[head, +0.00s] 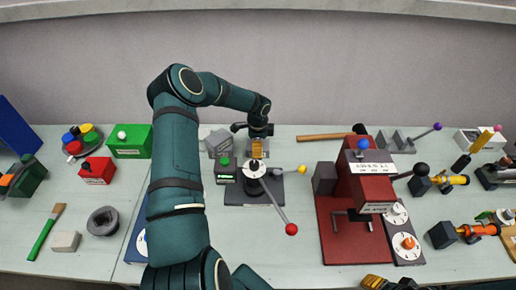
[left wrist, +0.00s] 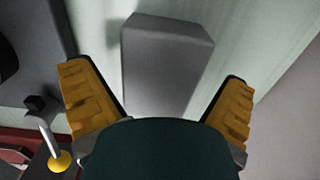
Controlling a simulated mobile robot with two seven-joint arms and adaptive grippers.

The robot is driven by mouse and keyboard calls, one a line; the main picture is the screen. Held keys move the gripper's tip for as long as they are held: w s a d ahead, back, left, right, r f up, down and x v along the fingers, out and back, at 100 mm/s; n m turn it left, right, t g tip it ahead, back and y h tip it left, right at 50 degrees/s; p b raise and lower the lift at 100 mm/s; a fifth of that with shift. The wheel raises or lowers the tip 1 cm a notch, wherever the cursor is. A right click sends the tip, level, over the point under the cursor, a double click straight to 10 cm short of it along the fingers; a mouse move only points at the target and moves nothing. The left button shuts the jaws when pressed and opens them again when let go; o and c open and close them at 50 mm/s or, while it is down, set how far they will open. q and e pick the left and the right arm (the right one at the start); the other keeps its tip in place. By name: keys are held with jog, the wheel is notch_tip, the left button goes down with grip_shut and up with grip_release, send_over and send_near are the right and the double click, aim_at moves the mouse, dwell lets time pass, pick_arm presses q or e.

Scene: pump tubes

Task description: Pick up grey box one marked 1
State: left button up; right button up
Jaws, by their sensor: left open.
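A grey box (head: 218,142) with a sloped top stands towards the back of the table, left of my left gripper (head: 257,149) in the head view. In the left wrist view the grey box (left wrist: 165,65) lies ahead of the open yellow fingers of my left gripper (left wrist: 160,105), roughly in line with the gap between them. The fingers do not grip it, and the near end of the box is hidden by the gripper body. No number is readable on the box. My right gripper (head: 388,283) shows only partly at the bottom edge.
A lever device (head: 262,185) with red and yellow balls is close beside my left gripper. A red press (head: 355,210) stands further right. The wall is behind.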

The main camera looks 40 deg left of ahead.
pick_arm(q)
jog(key=shift+f, duration=0.65)
jog(key=c, duration=1.3)
